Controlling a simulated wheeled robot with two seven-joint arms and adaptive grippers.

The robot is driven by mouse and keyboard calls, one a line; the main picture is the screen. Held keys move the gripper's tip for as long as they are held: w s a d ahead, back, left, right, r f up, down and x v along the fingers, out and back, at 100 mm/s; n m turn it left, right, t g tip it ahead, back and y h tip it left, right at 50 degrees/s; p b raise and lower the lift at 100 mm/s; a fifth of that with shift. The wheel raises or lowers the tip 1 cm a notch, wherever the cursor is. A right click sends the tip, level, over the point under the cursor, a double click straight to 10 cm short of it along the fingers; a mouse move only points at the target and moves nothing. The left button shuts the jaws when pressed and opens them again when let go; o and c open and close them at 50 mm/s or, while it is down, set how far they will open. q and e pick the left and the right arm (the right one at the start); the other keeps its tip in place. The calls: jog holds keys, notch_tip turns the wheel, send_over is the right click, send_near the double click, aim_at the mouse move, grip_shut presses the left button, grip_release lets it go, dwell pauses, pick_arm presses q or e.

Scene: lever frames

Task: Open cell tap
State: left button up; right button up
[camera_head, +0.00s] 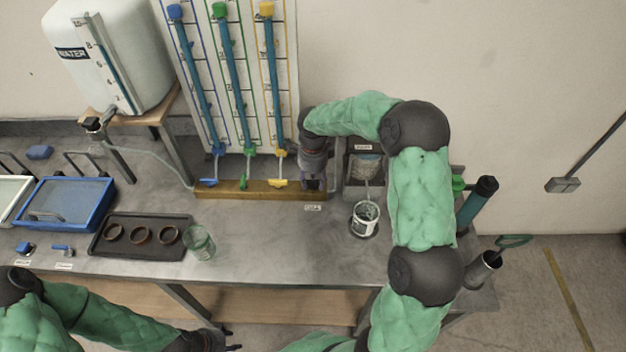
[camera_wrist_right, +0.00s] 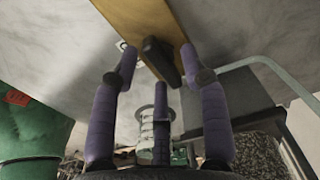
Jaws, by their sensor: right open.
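A wooden bar (camera_head: 240,191) runs along the foot of the tube panel. A blue tap (camera_head: 207,182), a green tap (camera_head: 243,182) and a yellow tap (camera_head: 279,182) sit on it under their tubes. My right gripper (camera_head: 313,184) is at the bar's right end and hides what is there in the head view. In the right wrist view a black lever (camera_wrist_right: 160,58) sticks out from the bar (camera_wrist_right: 138,22), between the open purple fingers of my right gripper (camera_wrist_right: 160,68). Contact cannot be told. My left gripper (camera_head: 230,346) is at the bottom edge, partly cut off, its opening unclear.
A white water tank (camera_head: 105,50) stands on a small stand at the left. A dark tray (camera_head: 142,237) with brown rings, a glass (camera_head: 199,243) and a blue-rimmed box (camera_head: 65,203) are on the bench. The front middle bench is clear.

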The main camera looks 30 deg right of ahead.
grip_shut()
jog(key=shift+n, duration=0.4)
jog(key=n+p, duration=0.1)
jog(key=n, duration=0.5)
jog(key=shift+d, duration=0.15)
jog(key=n+p, duration=0.1)
jog(key=n, duration=0.5)
jog(key=shift+d+n, duration=0.1)
jog(key=shift+n, duration=0.2)
grip_release()
